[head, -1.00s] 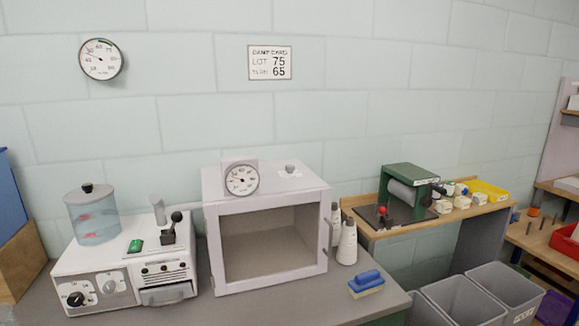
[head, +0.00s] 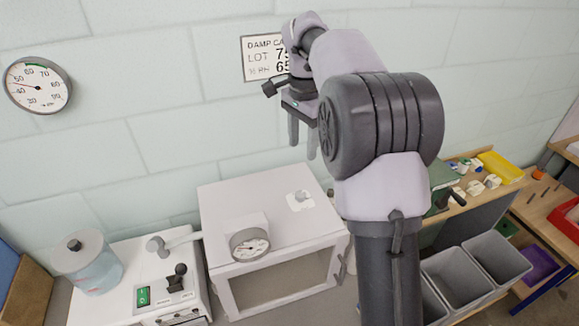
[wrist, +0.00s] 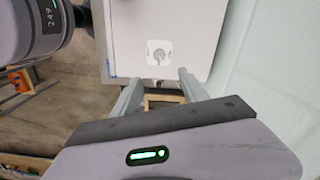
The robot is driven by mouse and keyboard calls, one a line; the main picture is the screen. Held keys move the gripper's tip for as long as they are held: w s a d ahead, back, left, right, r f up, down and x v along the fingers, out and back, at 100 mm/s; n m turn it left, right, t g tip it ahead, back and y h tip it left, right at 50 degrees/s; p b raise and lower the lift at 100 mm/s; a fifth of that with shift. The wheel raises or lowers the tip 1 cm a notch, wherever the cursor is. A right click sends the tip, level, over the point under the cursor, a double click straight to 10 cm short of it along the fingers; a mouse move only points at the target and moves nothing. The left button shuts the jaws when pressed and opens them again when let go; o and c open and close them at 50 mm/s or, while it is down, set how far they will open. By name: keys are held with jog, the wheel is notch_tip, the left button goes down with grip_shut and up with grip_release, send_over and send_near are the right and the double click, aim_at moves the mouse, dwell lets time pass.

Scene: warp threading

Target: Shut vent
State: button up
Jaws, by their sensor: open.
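The vent (head: 300,200) is a small grey knob on a white plate, on top of the white cabinet (head: 235,202), toward its right side. In the wrist view the vent (wrist: 158,54) shows ahead, beyond and between the fingers, with dark marks on either side of the knob. I cannot tell from these marks how far the vent is turned. My gripper (head: 302,146) is open and empty, fingers pointing down, above and apart from the vent. It also shows in the wrist view (wrist: 160,78).
A round gauge (head: 249,243) stands at the cabinet's front top edge. A pipe (head: 175,240) rises from the white machine left of the cabinet, near a water tank (head: 88,265). The wall (head: 140,110) is close behind. Grey bins (head: 455,275) stand at right.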

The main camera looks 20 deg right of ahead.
aim_at(301, 194)
jog(key=f+b, duration=0.3)
jog(key=f, duration=1.2)
jog(key=shift+s+f+b, duration=0.15)
jog(key=shift+s+b, duration=0.05)
jog(key=shift+b, duration=0.2)
jog(key=shift+w+f, duration=0.15)
jog(key=shift+f, duration=0.2)
grip_shut()
